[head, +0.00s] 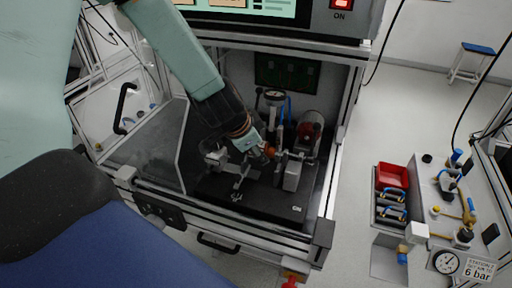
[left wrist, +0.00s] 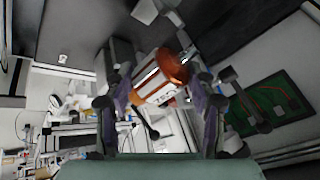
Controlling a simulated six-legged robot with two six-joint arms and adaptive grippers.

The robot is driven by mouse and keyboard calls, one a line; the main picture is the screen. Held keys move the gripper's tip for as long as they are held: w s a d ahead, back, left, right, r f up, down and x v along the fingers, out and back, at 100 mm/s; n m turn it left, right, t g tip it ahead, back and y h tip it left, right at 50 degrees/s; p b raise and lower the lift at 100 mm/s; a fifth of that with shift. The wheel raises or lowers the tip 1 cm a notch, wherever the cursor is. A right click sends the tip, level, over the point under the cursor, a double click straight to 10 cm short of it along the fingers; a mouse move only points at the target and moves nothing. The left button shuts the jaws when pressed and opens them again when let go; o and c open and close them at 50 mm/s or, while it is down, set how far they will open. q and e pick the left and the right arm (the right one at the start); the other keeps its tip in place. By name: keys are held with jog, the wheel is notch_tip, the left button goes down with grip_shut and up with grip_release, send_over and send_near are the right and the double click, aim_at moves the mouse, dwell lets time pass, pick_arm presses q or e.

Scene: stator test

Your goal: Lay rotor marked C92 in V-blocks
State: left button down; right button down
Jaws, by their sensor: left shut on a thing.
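My left gripper (head: 262,153) reaches from the upper left into the test enclosure. In the left wrist view its two fingers (left wrist: 163,92) are shut on a rotor (left wrist: 158,78) with copper-coloured ends and a pale, striped core. The rotor lies slantwise between the fingers, and no C92 mark can be read. In the head view only a small copper part of the rotor (head: 269,152) shows at the fingertips. A grey block (head: 291,176), perhaps a V-block, stands just right of the gripper on the black plate (head: 268,203). A grey fixture (head: 243,177) stands below the gripper. My right gripper is not in view.
A dial gauge (head: 274,96) on a stand and a red and grey motor-like unit (head: 309,130) stand behind the gripper. A clear panel (head: 150,150) is at the left. A green circuit board (left wrist: 268,103) is on the wall. The plate's front right is mostly clear.

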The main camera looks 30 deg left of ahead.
pick_arm(q)
jog(key=shift+f, duration=0.15)
jog(key=shift+s+f+b, duration=0.1)
jog(key=shift+f+b, duration=0.15)
jog(key=shift+b, duration=0.2)
jog(key=shift+w+a+f+b, duration=0.25)
jog(key=shift+a+f+b, duration=0.2)
jog(key=shift+f, duration=0.2)
jog(key=shift+w+f, duration=0.15)
jog(key=shift+f, duration=0.15)
jog(key=shift+d+r, duration=0.2)
jog(key=shift+d, duration=0.1)
jog(key=shift+s+d+r, duration=0.15)
jog(key=shift+s+r, duration=0.05)
jog(key=shift+s, duration=0.25)
jog(key=shift+f, duration=0.15)
jog(key=shift+w+f, duration=0.1)
jog(key=shift+w, duration=0.1)
jog(key=shift+s, duration=0.25)
jog(key=shift+f+b, duration=0.2)
jog(key=shift+b, duration=0.1)
jog(key=shift+w+f, duration=0.2)
jog(key=shift+f, duration=0.25)
